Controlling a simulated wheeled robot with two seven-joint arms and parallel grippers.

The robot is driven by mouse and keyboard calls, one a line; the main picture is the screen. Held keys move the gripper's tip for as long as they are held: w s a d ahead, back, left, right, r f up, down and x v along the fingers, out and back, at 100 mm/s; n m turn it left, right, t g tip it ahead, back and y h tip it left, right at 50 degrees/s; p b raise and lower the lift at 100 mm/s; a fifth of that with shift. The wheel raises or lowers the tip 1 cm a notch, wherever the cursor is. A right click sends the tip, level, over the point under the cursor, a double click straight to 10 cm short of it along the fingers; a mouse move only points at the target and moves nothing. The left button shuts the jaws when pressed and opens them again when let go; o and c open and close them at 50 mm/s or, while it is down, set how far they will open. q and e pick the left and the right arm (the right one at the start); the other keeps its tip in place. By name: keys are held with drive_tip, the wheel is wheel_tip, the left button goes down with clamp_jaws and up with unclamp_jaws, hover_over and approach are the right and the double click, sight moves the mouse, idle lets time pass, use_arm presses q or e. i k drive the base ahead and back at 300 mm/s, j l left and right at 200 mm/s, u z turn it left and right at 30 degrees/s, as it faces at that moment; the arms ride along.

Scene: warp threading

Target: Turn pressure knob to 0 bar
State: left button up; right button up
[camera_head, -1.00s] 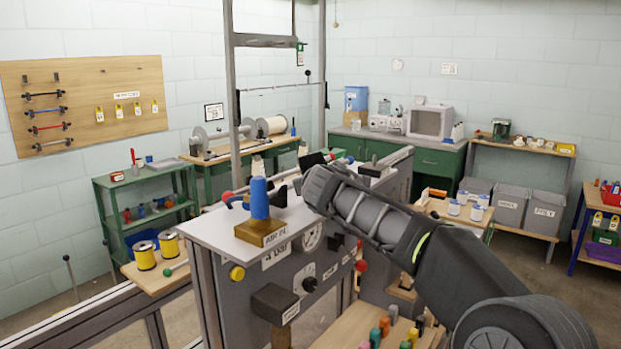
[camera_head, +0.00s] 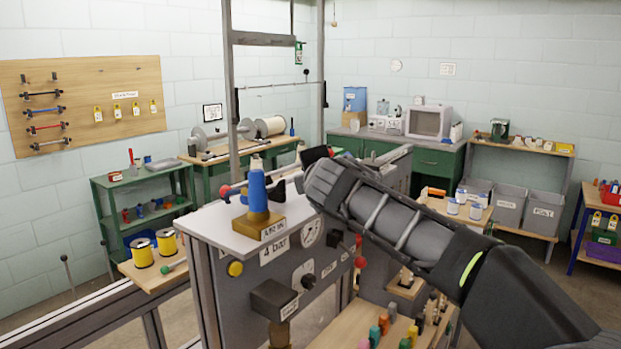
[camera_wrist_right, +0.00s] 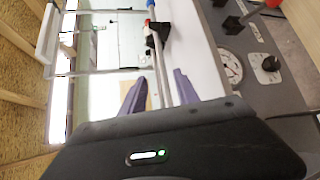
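The black pressure knob (camera_head: 308,281) is on the grey front panel of the machine (camera_head: 235,300), below and slightly left of the round white gauge (camera_head: 311,232). A "4 bar" label (camera_head: 275,248) is left of the gauge. The right wrist view also shows the knob (camera_wrist_right: 270,63) and the gauge (camera_wrist_right: 231,66), at the upper right. My right arm (camera_head: 400,215) reaches in from the right, its hand above and behind the panel's top right. In the wrist view my right gripper (camera_wrist_right: 160,78) has its fingers apart, clear of the knob. My left gripper is out of view.
A blue bottle-like piece on a brass block (camera_head: 258,225) stands on the machine top. Coloured pegs (camera_head: 383,322) stand on the wooden board below.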

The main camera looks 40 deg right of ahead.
sight(308, 281)
drive_tip(key=k, duration=1)
